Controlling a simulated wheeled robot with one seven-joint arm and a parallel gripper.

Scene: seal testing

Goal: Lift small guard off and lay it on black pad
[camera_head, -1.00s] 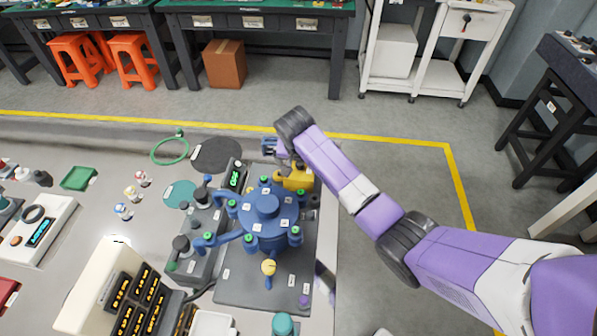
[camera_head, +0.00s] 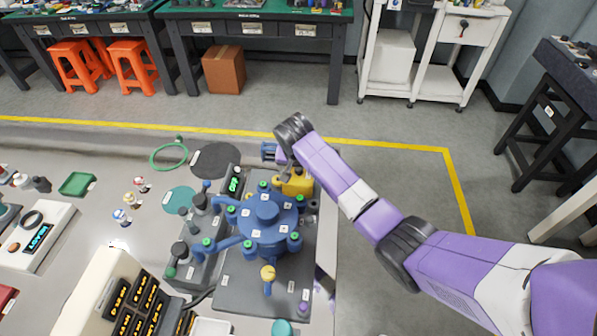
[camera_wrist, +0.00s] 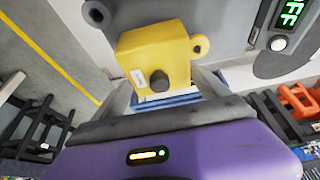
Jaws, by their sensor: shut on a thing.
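The small guard is a yellow block (camera_head: 298,184) at the back edge of the blue round fixture (camera_head: 267,212). In the wrist view the yellow guard (camera_wrist: 155,52) shows a white label, a dark round knob and a ringed lug at its side. My gripper (camera_head: 284,170) reaches it from behind and is shut on it. The black pad (camera_head: 215,159) is a dark, bare disc at the left.
A green ring (camera_head: 168,157) and a teal disc (camera_head: 180,200) lie near the black pad. A grey unit with a green-lit display (camera_head: 236,184) stands between pad and guard. Small figurines and a black-keyed panel (camera_head: 130,300) are further left.

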